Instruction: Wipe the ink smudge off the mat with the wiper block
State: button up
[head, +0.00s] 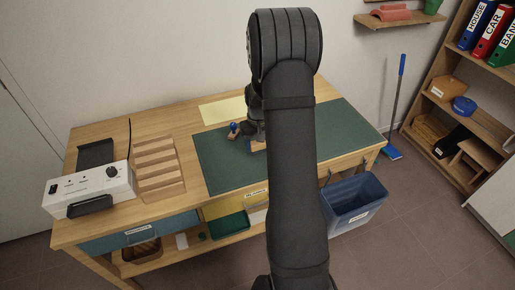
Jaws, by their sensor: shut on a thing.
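The dark green mat (222,170) lies on the wooden desk, its middle covered by my arm. My gripper (256,136) is low over the mat, left of the arm, partly hidden by it. It is shut on a small tan block (258,147), which looks like the wiper block and is at or just above the mat; I cannot tell if it touches. No ink smudge shows on the visible parts of the mat; it may be hidden behind my arm or too faint to see.
A small blue-topped object (234,130) stands close left of my gripper. A yellow sheet (222,110) lies behind it. A slotted wooden rack (158,170) and a white box with a knob (88,190) stand at left.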

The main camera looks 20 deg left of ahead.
jog(key=shift+r, duration=1.15)
